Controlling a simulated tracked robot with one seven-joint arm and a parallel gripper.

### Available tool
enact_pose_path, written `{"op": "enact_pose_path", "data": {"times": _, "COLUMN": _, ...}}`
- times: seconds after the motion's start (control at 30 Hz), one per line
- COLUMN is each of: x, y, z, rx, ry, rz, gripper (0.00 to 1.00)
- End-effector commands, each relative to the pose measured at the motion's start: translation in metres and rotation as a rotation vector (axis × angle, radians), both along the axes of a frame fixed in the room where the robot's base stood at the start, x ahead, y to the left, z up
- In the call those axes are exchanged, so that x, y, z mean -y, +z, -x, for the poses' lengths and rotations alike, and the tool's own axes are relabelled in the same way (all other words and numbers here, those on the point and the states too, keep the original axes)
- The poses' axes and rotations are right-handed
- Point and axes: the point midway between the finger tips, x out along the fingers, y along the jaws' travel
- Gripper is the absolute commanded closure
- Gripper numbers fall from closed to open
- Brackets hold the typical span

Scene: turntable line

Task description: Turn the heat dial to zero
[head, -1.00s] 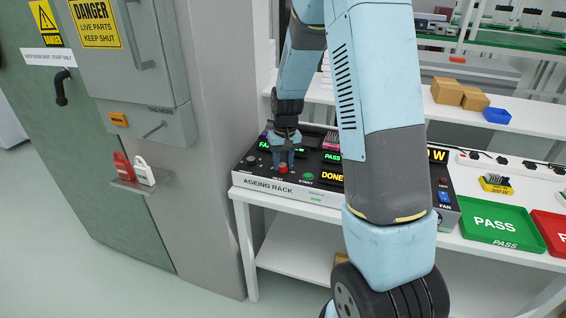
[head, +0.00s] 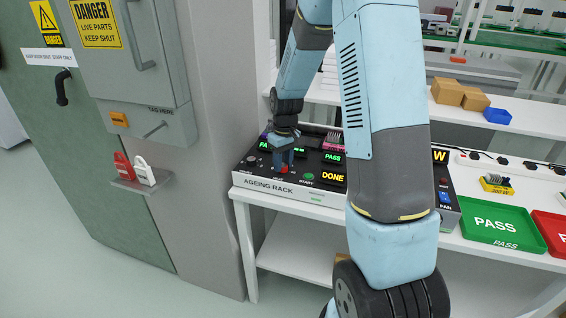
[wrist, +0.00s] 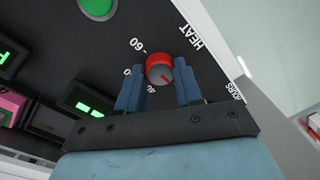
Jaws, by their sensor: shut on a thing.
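The heat dial (wrist: 160,70) is a round knob with a red rim and a grey cap, beside the printed word HEAT on the black panel of the ageing rack (head: 268,189). A red mark on its cap points to the lower right in the wrist view. Numbers including 60, 40 and 0 are printed around it, partly hidden by a finger. My gripper (wrist: 159,64) has one blue finger on each side of the dial and is shut on it. In the head view my gripper (head: 283,156) reaches down onto the rack's front left.
A green start button (wrist: 97,6) is near the dial. Lit displays reading PASS and DONE (head: 333,176) are to the right. A fan switch (head: 444,197), a green PASS tray (head: 497,226) and a red tray (head: 552,228) are further right. A grey wall column stands left.

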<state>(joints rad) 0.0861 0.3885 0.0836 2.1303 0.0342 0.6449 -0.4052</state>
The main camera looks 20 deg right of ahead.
Motion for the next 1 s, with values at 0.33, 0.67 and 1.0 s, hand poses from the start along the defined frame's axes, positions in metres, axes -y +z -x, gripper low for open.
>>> {"op": "enact_pose_path", "data": {"times": 0.33, "x": 0.000, "y": 0.001, "z": -0.001, "rx": 0.003, "ry": 0.000, "rz": 0.000, "gripper": 0.52}}
{"op": "enact_pose_path", "data": {"times": 0.67, "x": 0.000, "y": 0.000, "z": 0.000, "rx": 0.001, "ry": -0.001, "rz": 0.000, "gripper": 0.40}}
{"op": "enact_pose_path", "data": {"times": 1.0, "x": 0.002, "y": 0.034, "z": -0.002, "rx": 0.005, "ry": -0.001, "rz": 0.000, "gripper": 0.40}}
